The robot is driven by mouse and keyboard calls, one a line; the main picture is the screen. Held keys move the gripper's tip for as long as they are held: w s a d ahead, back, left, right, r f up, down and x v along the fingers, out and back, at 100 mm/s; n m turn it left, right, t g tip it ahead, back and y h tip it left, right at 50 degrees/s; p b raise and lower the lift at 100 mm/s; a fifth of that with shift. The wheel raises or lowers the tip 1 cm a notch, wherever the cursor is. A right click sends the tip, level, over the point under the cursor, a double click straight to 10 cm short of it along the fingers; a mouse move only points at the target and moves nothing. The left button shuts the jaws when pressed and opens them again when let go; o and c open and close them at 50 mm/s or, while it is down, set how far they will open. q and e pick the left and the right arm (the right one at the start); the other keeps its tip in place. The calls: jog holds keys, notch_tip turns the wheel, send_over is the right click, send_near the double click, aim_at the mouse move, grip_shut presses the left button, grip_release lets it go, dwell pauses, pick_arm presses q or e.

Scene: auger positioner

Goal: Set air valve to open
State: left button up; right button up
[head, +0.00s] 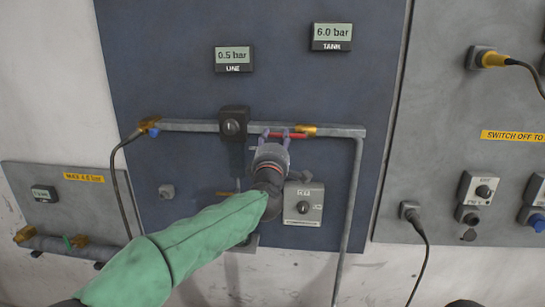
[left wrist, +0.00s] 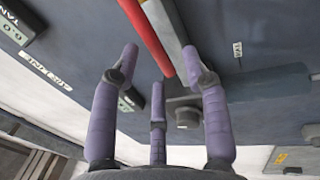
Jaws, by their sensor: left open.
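The air valve's red lever (head: 288,136) lies nearly along the horizontal grey pipe (head: 190,126), beside a brass fitting (head: 306,130). In the left wrist view the red lever (left wrist: 147,38) runs from the top edge towards the fingers, alongside the grey pipe (left wrist: 170,32). My left gripper (head: 276,133) is in front of the pipe at the lever. Its purple fingers (left wrist: 158,66) are spread open, with the lever's end near the fingertips. I cannot tell whether they touch. My right gripper is not in view.
The LINE display (head: 234,59) reads 0.5 bar; the TANK display (head: 332,37) reads 6.0 bar. A black regulator (head: 233,124) sits left of the lever. A compressor switch box (head: 303,204) is below my gripper. A hose (head: 118,185) hangs at left.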

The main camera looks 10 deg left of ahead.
pick_arm(q)
jog(key=s+f, duration=0.1)
jog(key=s, duration=0.7)
jog(key=shift+s+f, duration=0.3)
jog(key=shift+f, duration=0.1)
notch_tip(320, 180, down, 37)
jog(key=w+m+g+h, duration=0.2)
jog(key=m+g, duration=0.5)
jog(key=m, duration=0.1)
jog(key=s+a+f+m+g, duration=0.1)
jog(key=s+f+g, duration=0.15)
jog(key=f, duration=0.35)
jog(key=s+f+m+g, duration=0.1)
jog(key=s+f+m, duration=0.1)
jog(key=s+f, duration=0.35)
jog(key=s+a+f+m+g, duration=0.1)
jog(key=s+f+g, duration=0.1)
jog(key=f, duration=0.6)
jog(key=s+f+m+g, duration=0.1)
jog(key=s+f+g, duration=0.1)
jog(key=s+f, duration=0.3)
jog(key=s+f+m+g+h, duration=0.1)
jog(key=s+f+g, duration=0.2)
jog(key=s, duration=0.9)
jog(key=s+f+m+g+h, duration=0.1)
jog(key=s+f+g, duration=0.1)
jog(key=s+f, duration=0.5)
jog(key=shift+s+f+m, duration=0.2)
jog(key=shift+s+m, duration=0.2)
jog(key=shift+s, duration=0.25)
